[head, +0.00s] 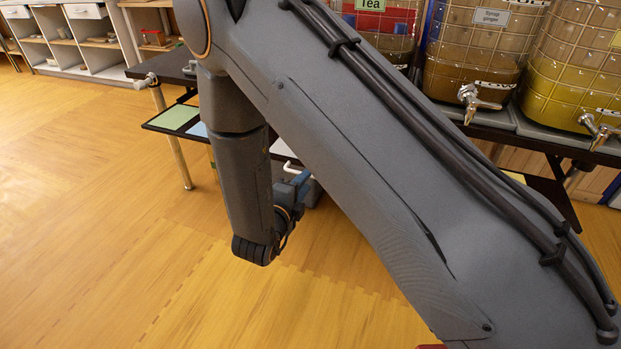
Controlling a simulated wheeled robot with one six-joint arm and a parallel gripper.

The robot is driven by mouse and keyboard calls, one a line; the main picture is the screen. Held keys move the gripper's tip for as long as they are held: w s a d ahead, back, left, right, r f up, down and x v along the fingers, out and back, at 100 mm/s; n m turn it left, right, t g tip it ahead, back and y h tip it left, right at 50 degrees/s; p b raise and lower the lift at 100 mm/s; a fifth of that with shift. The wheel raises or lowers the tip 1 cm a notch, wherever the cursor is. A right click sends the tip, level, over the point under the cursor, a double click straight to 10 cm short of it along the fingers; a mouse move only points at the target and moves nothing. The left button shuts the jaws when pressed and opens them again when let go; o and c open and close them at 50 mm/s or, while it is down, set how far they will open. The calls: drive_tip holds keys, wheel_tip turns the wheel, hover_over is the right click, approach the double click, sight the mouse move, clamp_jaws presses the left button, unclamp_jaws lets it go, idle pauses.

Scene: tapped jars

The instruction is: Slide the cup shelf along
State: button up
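The cup shelf (152,124) appears to be the thin dark-edged shelf that hangs low under the jar table. A green pad (173,117) and part of a blue pad (198,130) lie on it. My forearm hides its right part. My gripper (308,187) is low in the middle, partly behind my arm, near a pale bar (283,149). Its fingertips are hidden, so I cannot tell if it touches the bar or is open or shut.
Caged jars with taps, one labelled Tea (385,20), one brown (470,70) and one yellow (570,80), stand on the dark table (172,68). A metal leg (172,140) supports its left end. White shelving (85,35) stands behind. The wooden floor (90,220) at left is clear.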

drive_tip(key=shift+x, duration=2.65)
drive_tip(key=shift+f, duration=0.1)
clamp_jaws()
